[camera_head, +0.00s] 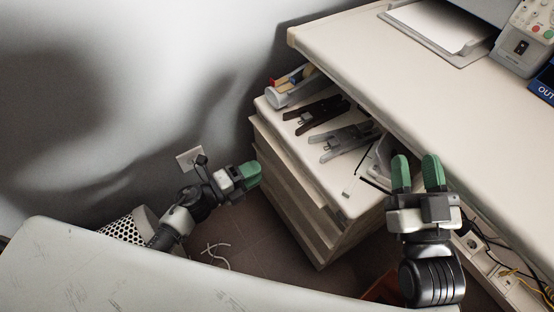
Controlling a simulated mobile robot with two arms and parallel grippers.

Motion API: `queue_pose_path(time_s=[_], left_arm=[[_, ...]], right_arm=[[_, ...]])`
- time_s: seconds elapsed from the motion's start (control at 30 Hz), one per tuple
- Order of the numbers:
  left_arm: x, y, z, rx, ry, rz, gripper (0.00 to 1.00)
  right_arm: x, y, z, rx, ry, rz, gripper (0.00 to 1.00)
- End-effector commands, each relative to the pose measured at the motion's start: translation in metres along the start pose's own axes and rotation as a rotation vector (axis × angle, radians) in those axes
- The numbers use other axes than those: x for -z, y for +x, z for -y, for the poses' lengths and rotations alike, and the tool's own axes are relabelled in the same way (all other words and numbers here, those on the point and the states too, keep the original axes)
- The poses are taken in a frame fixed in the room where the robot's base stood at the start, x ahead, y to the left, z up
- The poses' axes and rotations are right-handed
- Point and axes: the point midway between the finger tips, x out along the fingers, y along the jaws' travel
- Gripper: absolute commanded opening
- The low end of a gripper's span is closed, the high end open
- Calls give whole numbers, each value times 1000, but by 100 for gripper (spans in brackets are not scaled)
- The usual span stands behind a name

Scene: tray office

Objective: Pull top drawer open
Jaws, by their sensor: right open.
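A cream drawer cabinet (335,236) stands partly under the desk, its stacked drawer fronts facing the lower left. The top drawer (281,157) is the uppermost front, just below the cabinet top. Whether it is slightly open cannot be told. My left gripper (257,174) has green fingertips pointing right, close to the left end of the drawer fronts in the picture. It is seen from the side, so the gap between its fingers is unclear. Contact with a drawer cannot be told. My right gripper (416,161) is open and empty, in front of the cabinet's right end and the desk edge.
The cream desk (400,75) overhangs at the right. A perforated bin (124,229) stands near the wall. A white surface (90,275) crosses the lower left. Cables (505,262) hang at right.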

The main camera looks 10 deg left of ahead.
Motion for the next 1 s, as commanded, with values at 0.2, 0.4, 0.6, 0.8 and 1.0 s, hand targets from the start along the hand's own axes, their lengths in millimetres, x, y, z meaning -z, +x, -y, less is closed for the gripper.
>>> queue_pose_path(time_s=[0.2,0.4,0.6,0.8,1.0], left_arm=[[0,43,-1,3,0,0,34],[0,67,-1,1,0,1,34],[0,74,0,0,-2,2,34],[0,74,0,0,-2,2,32],[0,74,0,0,-2,2,2]], right_arm=[[17,-1,3,8,6,-156,43],[30,-4,5,12,11,-260,43],[34,-5,6,13,12,-292,43],[34,-5,6,13,12,-292,43],[34,-5,6,13,12,-291,43]])
